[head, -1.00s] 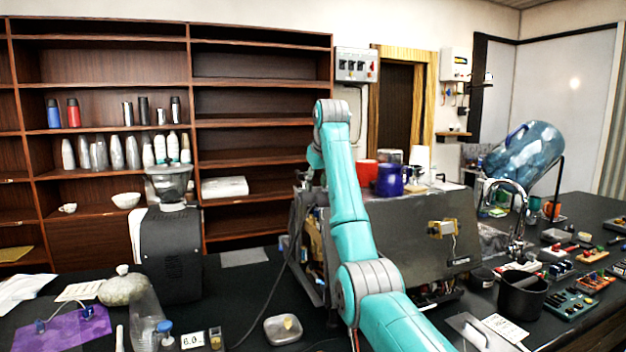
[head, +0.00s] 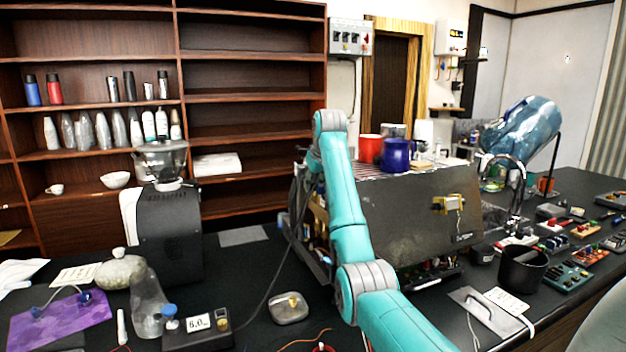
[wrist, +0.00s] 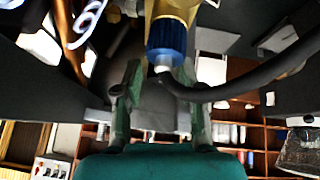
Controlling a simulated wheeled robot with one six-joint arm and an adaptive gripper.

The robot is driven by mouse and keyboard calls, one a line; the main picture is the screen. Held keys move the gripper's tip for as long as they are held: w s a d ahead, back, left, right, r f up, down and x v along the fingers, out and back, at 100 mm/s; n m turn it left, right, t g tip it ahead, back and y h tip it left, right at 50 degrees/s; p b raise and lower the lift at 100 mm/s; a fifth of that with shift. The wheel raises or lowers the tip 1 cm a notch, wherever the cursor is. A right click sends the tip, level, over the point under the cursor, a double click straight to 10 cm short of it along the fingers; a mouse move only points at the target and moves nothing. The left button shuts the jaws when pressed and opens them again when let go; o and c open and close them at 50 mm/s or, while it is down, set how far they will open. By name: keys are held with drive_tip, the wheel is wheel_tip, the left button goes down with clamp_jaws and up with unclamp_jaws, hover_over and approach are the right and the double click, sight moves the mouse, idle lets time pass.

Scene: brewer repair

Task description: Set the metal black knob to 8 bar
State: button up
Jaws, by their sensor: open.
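The brewer (head: 420,225) is a large grey machine with an open left side. My arm reaches along that side, and the machine and arm hide my gripper in the head view. In the wrist view my gripper (wrist: 162,72) is open, with green fingers on both sides of a dark grey rounded shape that I cannot identify for certain. A blue ribbed knob (wrist: 166,42) on a brass fitting sits just above, at the fingertips. I cannot make out a metal black knob with certainty. A small box with a display (head: 198,323) reads about 6.0.
A black hose (wrist: 235,92) runs right from near the blue knob, close to the right finger. Dark panels and a copper tube (wrist: 72,50) crowd the left. A black grinder (head: 170,235) and a plastic bottle (head: 148,305) stand left of the brewer.

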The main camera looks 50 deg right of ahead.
clamp_jaws()
drive_tip(key=shift+w+a+m+g+h, duration=0.15)
drive_tip(key=shift+m+g+h, duration=0.1)
drive_tip(key=shift+m, duration=0.3)
drive_tip(key=shift+w+a+m+g+h, duration=0.1)
drive_tip(key=shift+m+g+h, duration=0.15)
drive_tip(key=shift+m, duration=0.3)
drive_tip(key=m+g+h, duration=0.1)
drive_tip(key=m, duration=0.2)
drive_tip(key=shift+w+m+g, duration=0.1)
drive_tip(key=shift+m+g, duration=0.2)
drive_tip(key=shift+m, duration=0.1)
drive_tip(key=m+g, duration=0.1)
drive_tip(key=m, duration=0.1)
drive_tip(key=m+g, duration=0.1)
drive_tip(key=m, duration=0.1)
drive_tip(key=shift+a+r+h, duration=0.15)
drive_tip(key=shift+a+h, duration=0.05)
drive_tip(key=shift+h, duration=0.2)
drive_tip(key=shift+r+m+g, duration=0.1)
drive_tip(key=shift+m+g, duration=0.2)
